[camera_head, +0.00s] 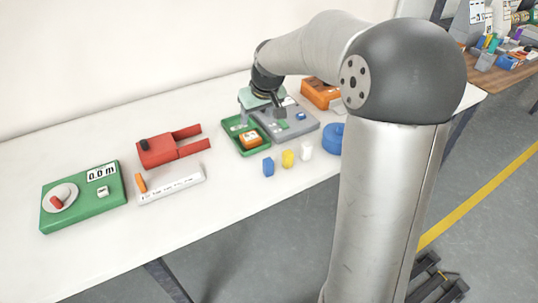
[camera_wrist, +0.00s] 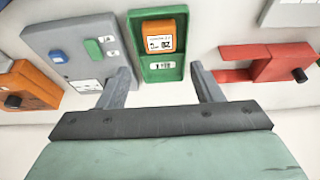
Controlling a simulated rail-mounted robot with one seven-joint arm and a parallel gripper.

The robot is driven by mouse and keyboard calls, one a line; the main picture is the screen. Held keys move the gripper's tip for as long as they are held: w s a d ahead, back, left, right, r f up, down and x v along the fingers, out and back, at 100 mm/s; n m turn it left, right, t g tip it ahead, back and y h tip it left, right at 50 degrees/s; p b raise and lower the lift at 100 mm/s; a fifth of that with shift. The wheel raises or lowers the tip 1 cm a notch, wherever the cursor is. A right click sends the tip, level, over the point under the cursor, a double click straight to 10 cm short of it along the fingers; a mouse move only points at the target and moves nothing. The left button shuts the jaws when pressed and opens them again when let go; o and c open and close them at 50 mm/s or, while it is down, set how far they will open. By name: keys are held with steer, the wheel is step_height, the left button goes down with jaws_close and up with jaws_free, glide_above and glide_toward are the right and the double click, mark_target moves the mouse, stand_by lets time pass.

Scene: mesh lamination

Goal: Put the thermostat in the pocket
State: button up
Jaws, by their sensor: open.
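No part is clearly marked as the thermostat or as the pocket. An orange block (camera_head: 250,139) with a printed white label lies in a green tray (camera_head: 229,131). In the wrist view the orange block (camera_wrist: 159,28) fills the far part of the green tray (camera_wrist: 184,56), and a small white label (camera_wrist: 160,66) shows in its near part. My gripper (camera_head: 279,110) is above the grey panel (camera_head: 302,130) beside the tray. In the wrist view my gripper (camera_wrist: 163,78) has its fingers wide apart, on either side of the tray's near end, with nothing between them.
A red clamp-like tool (camera_head: 160,152) and a green scale (camera_head: 115,190) lie to the left. Small blue (camera_head: 268,167), yellow (camera_head: 288,158) and white (camera_head: 306,151) blocks stand in front. An orange device (camera_head: 318,92) and a blue roll (camera_head: 332,139) are to the right. The front left of the table is clear.

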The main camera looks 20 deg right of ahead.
steer(key=s+a+f+m+g, duration=0.1)
steer(key=s+f+g, duration=0.1)
steer(key=s, duration=1.4)
steer(key=s+a+f+m+g+h+p, duration=0.1)
steer(key=s+g, duration=0.1)
steer(key=s, duration=1.4)
steer(key=shift+s+a+f+p, duration=0.15)
steer(key=shift+s+f+p, duration=0.15)
steer(key=shift+f, duration=0.1)
